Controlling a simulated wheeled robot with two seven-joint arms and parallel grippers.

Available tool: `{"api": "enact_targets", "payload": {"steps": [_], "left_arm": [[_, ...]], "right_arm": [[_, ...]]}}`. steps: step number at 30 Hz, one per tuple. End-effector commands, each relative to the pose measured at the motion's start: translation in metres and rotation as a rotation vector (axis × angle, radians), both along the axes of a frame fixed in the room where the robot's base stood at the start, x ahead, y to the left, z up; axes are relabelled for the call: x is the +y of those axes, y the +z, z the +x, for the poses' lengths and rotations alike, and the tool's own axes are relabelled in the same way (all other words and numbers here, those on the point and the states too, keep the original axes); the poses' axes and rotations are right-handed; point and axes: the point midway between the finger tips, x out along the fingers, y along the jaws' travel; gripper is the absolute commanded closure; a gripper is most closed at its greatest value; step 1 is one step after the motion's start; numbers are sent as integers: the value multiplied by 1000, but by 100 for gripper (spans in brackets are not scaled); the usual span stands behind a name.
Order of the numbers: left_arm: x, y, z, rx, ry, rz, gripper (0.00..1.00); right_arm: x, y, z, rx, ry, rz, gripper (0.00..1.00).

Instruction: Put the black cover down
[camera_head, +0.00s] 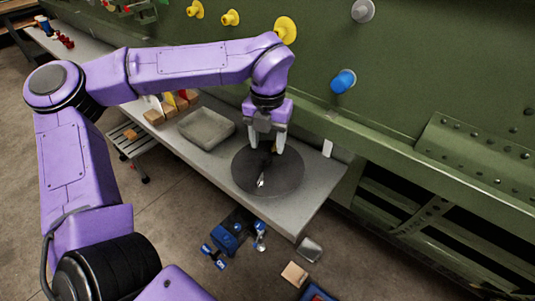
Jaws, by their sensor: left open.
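The black cover (258,182) is a flat dark disc near the right end of the grey bench (307,209). It looks to lie flat on the bench top. My left gripper (265,150) is above the disc's far part, pointing down, with its two pale fingers apart. A small yellow and dark piece shows between or just behind the fingers, and a light metallic part shows on the disc below them. I cannot tell whether the fingertips touch the disc. My right gripper is not in view.
A grey tray (206,128) and wooden blocks (154,117) stand left of the disc. The green fuselage wall (420,80) rises behind, with yellow knobs (285,29) and a blue knob (343,81). A blue tool (226,236) and a tan block (294,274) lie below the bench.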

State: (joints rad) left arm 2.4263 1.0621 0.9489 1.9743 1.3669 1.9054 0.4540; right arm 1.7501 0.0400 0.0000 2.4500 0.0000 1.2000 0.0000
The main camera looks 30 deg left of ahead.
Motion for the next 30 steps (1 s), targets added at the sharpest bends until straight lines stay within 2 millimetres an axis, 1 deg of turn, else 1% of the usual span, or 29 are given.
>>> {"api": "enact_targets", "payload": {"steps": [1,4,6,9,13,30], "left_arm": [[0,12,1,-5,1,1,45],[-1,36,0,-5,1,1,45],[-1,48,0,-3,1,2,45],[0,60,0,0,-1,1,45],[0,65,0,0,0,0,45],[0,64,0,0,-1,0,45]], "right_arm": [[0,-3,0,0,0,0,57],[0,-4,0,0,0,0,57],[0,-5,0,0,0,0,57],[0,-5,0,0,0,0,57],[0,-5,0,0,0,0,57],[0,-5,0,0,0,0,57]]}}
